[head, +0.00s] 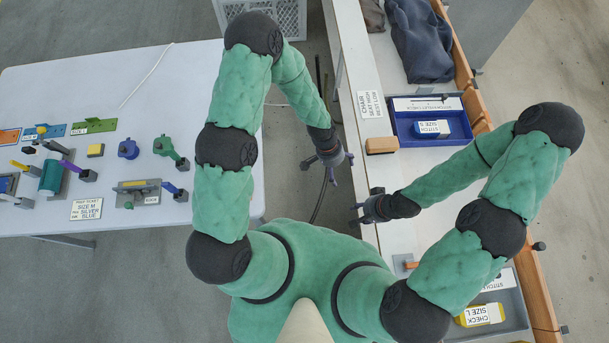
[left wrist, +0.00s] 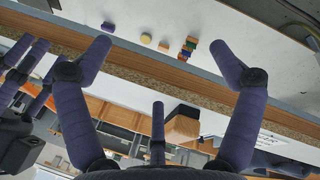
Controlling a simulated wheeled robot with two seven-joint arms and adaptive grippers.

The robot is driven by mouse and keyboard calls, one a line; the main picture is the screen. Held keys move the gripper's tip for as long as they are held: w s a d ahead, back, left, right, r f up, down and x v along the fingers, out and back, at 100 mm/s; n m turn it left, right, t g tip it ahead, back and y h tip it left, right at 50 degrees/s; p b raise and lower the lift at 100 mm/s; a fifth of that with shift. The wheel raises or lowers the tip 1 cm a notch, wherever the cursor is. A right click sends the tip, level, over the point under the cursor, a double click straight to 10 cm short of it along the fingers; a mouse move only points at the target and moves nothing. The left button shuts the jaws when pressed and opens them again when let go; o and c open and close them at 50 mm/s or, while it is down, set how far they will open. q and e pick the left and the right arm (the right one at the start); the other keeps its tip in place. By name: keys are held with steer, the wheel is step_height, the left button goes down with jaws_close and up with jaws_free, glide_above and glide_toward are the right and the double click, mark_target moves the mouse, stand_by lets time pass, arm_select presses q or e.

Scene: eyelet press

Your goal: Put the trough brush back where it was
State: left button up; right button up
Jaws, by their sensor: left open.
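A tan wooden block (head: 382,146), which looks like the trough brush, lies on the white bench just left of the blue tray. In the left wrist view the block (left wrist: 184,122) shows a tan face and a dark side, beyond my fingers. My left gripper (head: 331,162) is open and empty, left of the block and apart from it, over the gap by the bench edge. My right gripper (head: 359,208) is lower, by the bench's left edge. Its fingers look spread with nothing between them; they also show at the left of the left wrist view (left wrist: 22,68).
A grey tray (head: 513,314) with a yellow box (head: 479,315) is at the lower right. A white table (head: 215,75) with tools and small parts stands left, across a floor gap. Dark cloth (head: 420,40) lies at the bench's far end.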

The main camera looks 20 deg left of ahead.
arm_select(q)
steer(key=s+a+n+t, duration=0.1)
steer(key=s+a+n, duration=0.6)
steer(key=s, duration=0.5)
steer(key=shift+a+f, duration=0.25)
steer(key=shift+a, duration=0.2)
